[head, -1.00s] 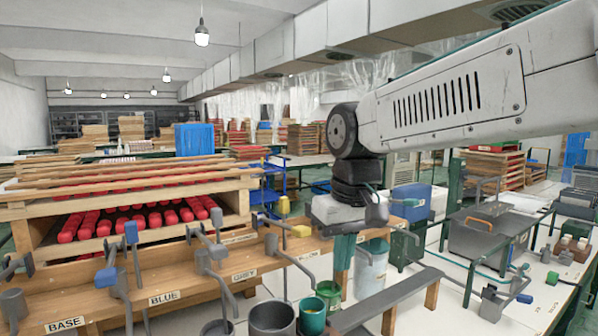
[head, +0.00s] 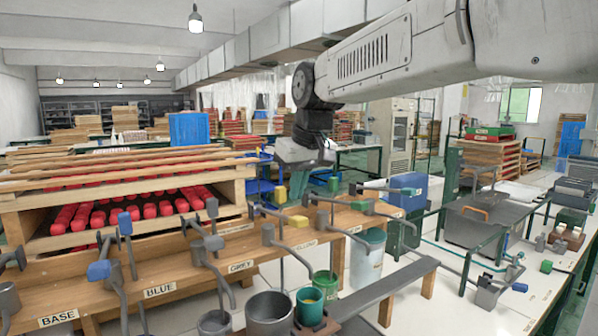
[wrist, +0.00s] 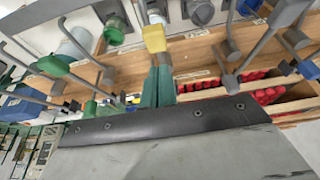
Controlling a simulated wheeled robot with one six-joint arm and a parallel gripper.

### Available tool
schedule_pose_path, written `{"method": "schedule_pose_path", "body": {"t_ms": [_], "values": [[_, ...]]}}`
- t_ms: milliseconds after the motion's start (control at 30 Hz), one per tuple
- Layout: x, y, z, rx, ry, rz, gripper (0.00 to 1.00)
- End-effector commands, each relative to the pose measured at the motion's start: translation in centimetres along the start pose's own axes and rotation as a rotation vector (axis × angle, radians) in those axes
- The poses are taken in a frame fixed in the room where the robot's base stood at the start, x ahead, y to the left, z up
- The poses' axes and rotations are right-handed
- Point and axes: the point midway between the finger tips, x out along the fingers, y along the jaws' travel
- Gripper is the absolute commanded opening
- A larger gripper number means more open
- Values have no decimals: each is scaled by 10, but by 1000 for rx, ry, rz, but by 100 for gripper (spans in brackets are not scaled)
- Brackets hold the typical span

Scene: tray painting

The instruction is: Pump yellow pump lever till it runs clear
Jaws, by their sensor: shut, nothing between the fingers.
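Paint pumps with lever arms line a wooden bench (head: 110,302). A lever with a yellow block end (head: 299,221) stands near a small label, perhaps the yellow one, that is hard to read. Another yellow end (head: 280,193) shows just behind it. My gripper (head: 297,184) hangs above these ends, empty. In the wrist view its green fingers (wrist: 158,84) are closed together, with a yellow block (wrist: 155,39) just beyond their tips; I cannot tell if they touch.
Grey pots (head: 269,314) stand beside the green pot. Blue-ended levers (head: 99,270) crowd the bench at left. A rack of red parts (head: 150,209) stands behind. A grey rail (head: 385,289) and white table (head: 540,302) lie at right.

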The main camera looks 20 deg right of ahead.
Motion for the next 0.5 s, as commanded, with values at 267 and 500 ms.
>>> {"method": "schedule_pose_path", "body": {"t_ms": [267, 500], "values": [[8, 1, 3, 2, 0, 0, 0], [9, 1, 4, 2, 0, 1, 0]]}}
